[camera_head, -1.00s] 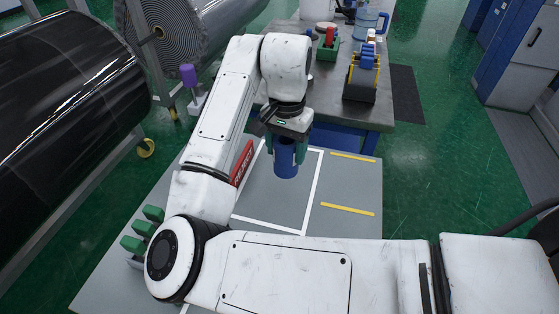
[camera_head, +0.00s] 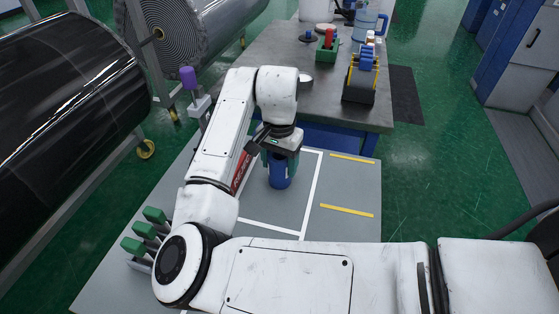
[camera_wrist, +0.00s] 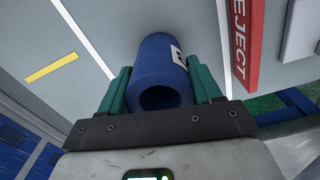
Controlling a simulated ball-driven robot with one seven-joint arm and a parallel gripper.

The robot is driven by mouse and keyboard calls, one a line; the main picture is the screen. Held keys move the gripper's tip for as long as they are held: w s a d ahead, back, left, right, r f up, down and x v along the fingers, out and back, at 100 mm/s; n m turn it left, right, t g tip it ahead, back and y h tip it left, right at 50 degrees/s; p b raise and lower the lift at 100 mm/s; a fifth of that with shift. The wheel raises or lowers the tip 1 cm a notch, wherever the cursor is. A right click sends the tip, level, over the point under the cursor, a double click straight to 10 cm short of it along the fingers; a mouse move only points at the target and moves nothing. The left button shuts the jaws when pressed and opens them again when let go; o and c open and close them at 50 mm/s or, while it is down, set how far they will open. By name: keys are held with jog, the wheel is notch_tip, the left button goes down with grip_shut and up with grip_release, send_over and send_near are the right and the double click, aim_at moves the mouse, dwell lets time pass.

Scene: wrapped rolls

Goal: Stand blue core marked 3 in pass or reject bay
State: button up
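A blue core (camera_head: 279,178) is upright between the green fingers of my gripper (camera_head: 281,160), inside a white-outlined bay on the grey table. The wrist view shows the core (camera_wrist: 155,65) with a white label (camera_wrist: 183,62) partly turned away; its mark is not readable. The gripper (camera_wrist: 162,90) is closed on the core's near end from both sides. I cannot tell whether the core's base touches the table. A red REJECT sign (camera_wrist: 240,45) stands beside the bay; my arm partly hides this sign in the head view (camera_head: 242,171).
Yellow strips (camera_head: 347,210) mark the table right of the bay. Green-topped pieces (camera_head: 145,230) stand in a holder at the left, and a purple-topped post (camera_head: 188,78) stands behind. A metal workbench (camera_head: 325,98) with a rack (camera_head: 361,78) is beyond. Large rolls fill the far left.

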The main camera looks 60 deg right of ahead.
jog(key=o, duration=0.4)
jog(key=shift+o, duration=0.2)
jog(key=shift+r, duration=0.1)
notch_tip(320, 180, up, 12)
dwell(0.9)
